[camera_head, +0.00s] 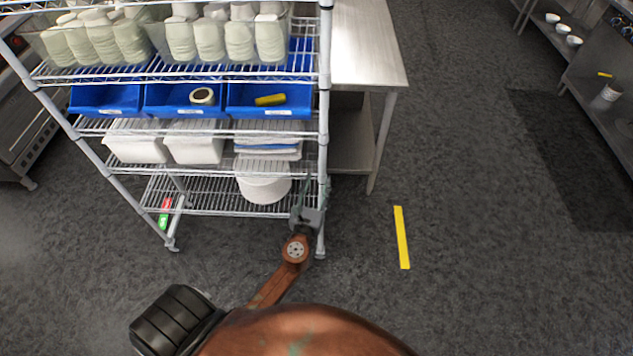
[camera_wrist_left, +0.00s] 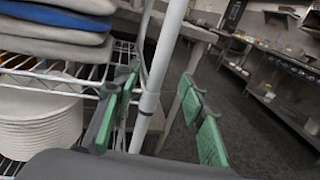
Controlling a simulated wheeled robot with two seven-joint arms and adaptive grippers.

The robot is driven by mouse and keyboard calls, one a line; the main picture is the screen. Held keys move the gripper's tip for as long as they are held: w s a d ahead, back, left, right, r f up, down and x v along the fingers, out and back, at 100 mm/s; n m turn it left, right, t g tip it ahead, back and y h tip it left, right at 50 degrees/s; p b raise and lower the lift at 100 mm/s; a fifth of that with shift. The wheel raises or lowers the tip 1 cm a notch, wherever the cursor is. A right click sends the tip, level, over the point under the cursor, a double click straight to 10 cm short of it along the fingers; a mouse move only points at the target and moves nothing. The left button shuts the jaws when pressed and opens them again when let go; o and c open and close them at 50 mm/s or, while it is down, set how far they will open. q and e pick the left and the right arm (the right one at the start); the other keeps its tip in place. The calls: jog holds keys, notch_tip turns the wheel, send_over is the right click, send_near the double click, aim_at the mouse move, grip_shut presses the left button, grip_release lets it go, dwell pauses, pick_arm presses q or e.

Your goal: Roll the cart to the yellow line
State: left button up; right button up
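The cart is a wire shelf rack (camera_head: 215,127) on the left of the head view, loaded on several shelves. The yellow line (camera_head: 401,238) is a short strip on the dark floor, to the right of the cart and apart from it. My left gripper (camera_head: 312,196) is low at the cart's front right post (camera_head: 324,120). In the left wrist view the open fingers (camera_wrist_left: 165,115) have green pads, and the post (camera_wrist_left: 165,50) stands between them with a gap visible on the right side. Whether the left pad touches it I cannot tell. My right gripper is not in view.
A steel table (camera_head: 365,50) stands just behind and right of the cart. Blue bins (camera_head: 107,100), folded cloths and a white tub (camera_head: 263,186) sit on the cart. The floor around the yellow line is clear. Shelving (camera_head: 590,85) stands at the far right.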

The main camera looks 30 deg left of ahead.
aim_at(322, 167)
pick_arm(q)
jog(key=shift+r, duration=0.3)
jog(key=shift+w, duration=0.1)
jog(key=shift+x, duration=3.85)
jog(key=shift+a, duration=0.1)
grip_shut()
